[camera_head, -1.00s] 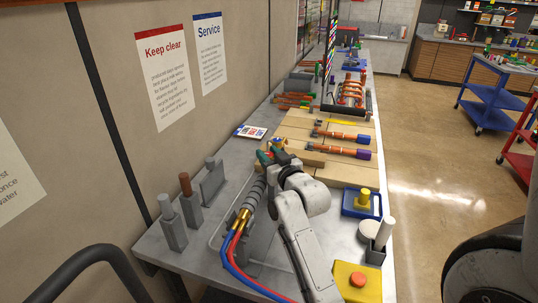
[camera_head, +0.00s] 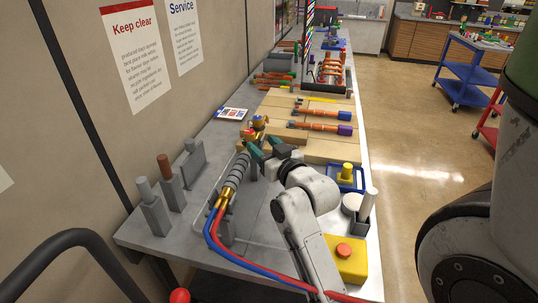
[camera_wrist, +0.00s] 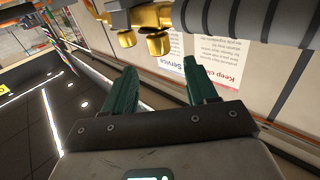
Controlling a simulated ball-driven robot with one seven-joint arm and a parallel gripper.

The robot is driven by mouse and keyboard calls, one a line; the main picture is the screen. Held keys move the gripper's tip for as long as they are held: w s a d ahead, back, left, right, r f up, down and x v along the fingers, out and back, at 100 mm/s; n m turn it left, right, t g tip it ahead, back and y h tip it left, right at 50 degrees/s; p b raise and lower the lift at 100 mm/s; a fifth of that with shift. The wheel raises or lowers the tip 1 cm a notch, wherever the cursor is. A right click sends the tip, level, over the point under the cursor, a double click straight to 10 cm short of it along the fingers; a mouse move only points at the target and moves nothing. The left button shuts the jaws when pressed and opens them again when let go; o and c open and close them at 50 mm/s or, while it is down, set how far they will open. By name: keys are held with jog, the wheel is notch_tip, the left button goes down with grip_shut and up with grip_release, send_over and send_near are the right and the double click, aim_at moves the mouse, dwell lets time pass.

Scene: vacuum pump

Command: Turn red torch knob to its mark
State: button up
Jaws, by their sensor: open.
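The torch lies along the bench, with a grey ribbed handle (camera_head: 236,170) and a brass valve head (camera_head: 258,123) at its far end. Small coloured spots show on the head, but the red knob and its mark are too small to tell apart. My gripper (camera_head: 259,146) is open and empty, with green fingers just right of and nearer than the brass head. In the wrist view, two brass knobs (camera_wrist: 158,43) and part of the ribbed handle (camera_wrist: 245,18) cross the top, beyond my open fingers (camera_wrist: 160,78). No touch shows, and no red face is visible there.
Red and blue hoses (camera_head: 212,232) run from the torch past my arm. Grey posts (camera_head: 154,212) stand at left. A yellow box with a red button (camera_head: 345,255), a blue tray (camera_head: 349,186) and wooden boards (camera_head: 285,121) lie right and behind.

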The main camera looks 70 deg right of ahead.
jog(key=shift+v, duration=1.3)
jog(key=shift+f, duration=0.1)
